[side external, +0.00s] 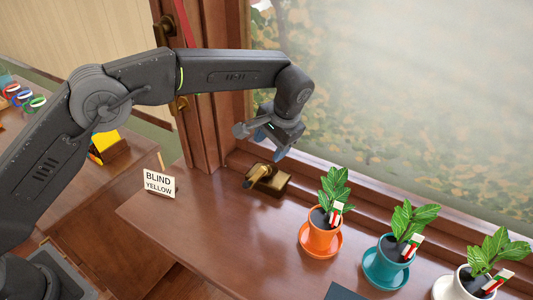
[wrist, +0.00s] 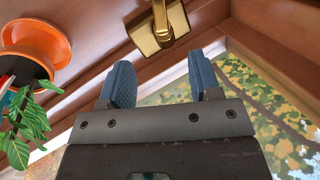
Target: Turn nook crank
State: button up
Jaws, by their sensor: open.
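The nook crank is a brass handle (side external: 257,173) on a square brass base (side external: 269,183), mounted on the wooden sill by the window frame. In the wrist view its brass arm (wrist: 159,15) and base (wrist: 172,32) show at the top, partly cut off by the frame edge. My gripper (side external: 269,144) is above the crank in the side view, with its blue fingers pointing down. In the wrist view the fingers of my gripper (wrist: 160,80) are apart with nothing between them, and the crank lies beyond their tips.
An orange pot (side external: 319,238), a teal pot (side external: 388,262) and a white pot (side external: 468,287) with plants line the sill to the right. A "BLIND YELLOW" card (side external: 159,184) stands left of the crank. The window (side external: 400,90) rises behind. The sill before the crank is clear.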

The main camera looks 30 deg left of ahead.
jog(key=shift+d+r, duration=0.1)
jog(key=shift+r, duration=0.15)
jog(key=shift+c, duration=0.2)
jog(key=t+h, duration=0.2)
jog(key=t, duration=0.3)
send_near(260, 172)
jog(key=shift+m, duration=0.4)
jog(key=x, duration=0.9)
jog(key=shift+w+f, duration=0.1)
jog(key=shift+f, duration=0.1)
jog(key=c, duration=0.9)
